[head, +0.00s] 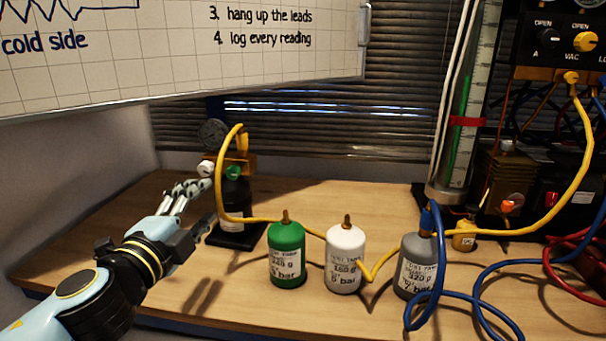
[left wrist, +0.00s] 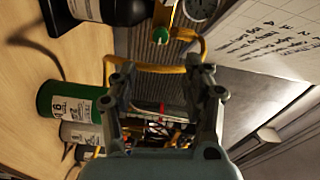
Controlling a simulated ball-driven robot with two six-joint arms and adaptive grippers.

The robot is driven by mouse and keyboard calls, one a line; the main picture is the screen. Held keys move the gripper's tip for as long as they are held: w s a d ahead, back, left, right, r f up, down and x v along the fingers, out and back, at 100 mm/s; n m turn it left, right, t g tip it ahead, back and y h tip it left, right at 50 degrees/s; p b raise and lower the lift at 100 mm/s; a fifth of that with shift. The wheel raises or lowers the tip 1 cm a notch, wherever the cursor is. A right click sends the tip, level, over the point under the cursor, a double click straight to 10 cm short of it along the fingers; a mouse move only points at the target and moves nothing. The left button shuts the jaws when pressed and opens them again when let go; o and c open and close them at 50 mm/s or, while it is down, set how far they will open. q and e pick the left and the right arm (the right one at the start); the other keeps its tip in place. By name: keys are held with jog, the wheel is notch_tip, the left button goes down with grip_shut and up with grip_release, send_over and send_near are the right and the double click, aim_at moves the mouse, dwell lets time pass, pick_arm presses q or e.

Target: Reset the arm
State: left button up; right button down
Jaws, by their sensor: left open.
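My left arm comes in from the lower left of the head view. Its gripper (head: 198,207) is open and empty, raised above the left part of the wooden table. It is near the black bottle (head: 235,197) with a gauge and green knob, to the left of it in the picture. In the left wrist view the two fingers of my left gripper (left wrist: 165,95) stand apart with nothing clearly held between them. A yellow hose (left wrist: 150,68) passes behind the fingers there. My right gripper is in neither view.
A green tank (head: 287,258), a white tank (head: 345,260) and a grey tank (head: 417,270) stand upright on the table (head: 200,310). A yellow hose (head: 510,232) and a blue hose (head: 500,262) cross the right side. A whiteboard (head: 180,60) hangs at upper left.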

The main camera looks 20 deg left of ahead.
pick_arm(q)
jog(key=s+a+f+n+g+y, duration=0.3)
jog(key=s+f+n+g, duration=0.3)
jog(key=s+n+g, duration=0.35)
jog(key=s+d+f+n+g+h, duration=0.2)
jog(key=s+d+h, duration=0.1)
jog(key=s+d, duration=0.3)
jog(key=s+d+f+n+g+h, duration=0.2)
jog(key=s+d+g, duration=0.15)
jog(key=s, duration=0.45)
notch_tip(320, 180, down, 28)
jog(key=s+a+r+b, duration=0.1)
jog(key=s+a, duration=0.1)
jog(key=s+a+f+g, duration=0.1)
jog(key=s+f, duration=1.6)
jog(key=s, duration=0.1)
jog(key=shift+n+g+b, duration=0.35)
jog(key=shift+g+b, duration=0.05)
jog(key=shift+b, duration=0.05)
